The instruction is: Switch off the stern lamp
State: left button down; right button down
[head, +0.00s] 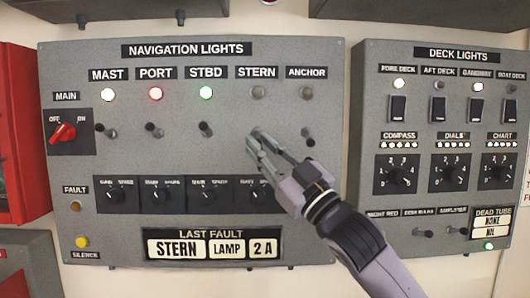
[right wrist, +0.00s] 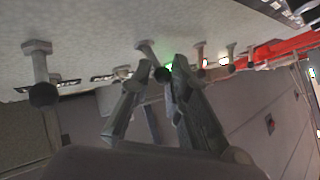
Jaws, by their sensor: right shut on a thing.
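The navigation lights panel (head: 227,55) faces me in the head view. Its STERN indicator lamp (head: 257,93) looks dark, under the STERN label (head: 257,72). My right gripper (head: 258,142) reaches up from the lower right, its fingertips at the stern toggle switch, which they largely hide. In the right wrist view the fingertips (right wrist: 160,76) are closed around the dark knob of a toggle lever (right wrist: 147,48). The lever's exact tilt is hard to tell. My left gripper is not in view.
Neighbouring toggles are close: the STBD switch (head: 207,131) to the left and the ANCHOR switch (head: 309,141) to the right. Rotary knobs (head: 200,195) sit below. The last-fault display (head: 178,248) reads STERN LAMP 2 A. The deck lights panel (head: 440,150) stands to the right.

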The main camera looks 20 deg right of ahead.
jog(key=shift+a, duration=0.15)
jog(key=c, duration=1.8)
grip_release()
jog(key=shift+o, duration=1.1)
jog(key=shift+a, duration=0.15)
jog(key=v, duration=1.2)
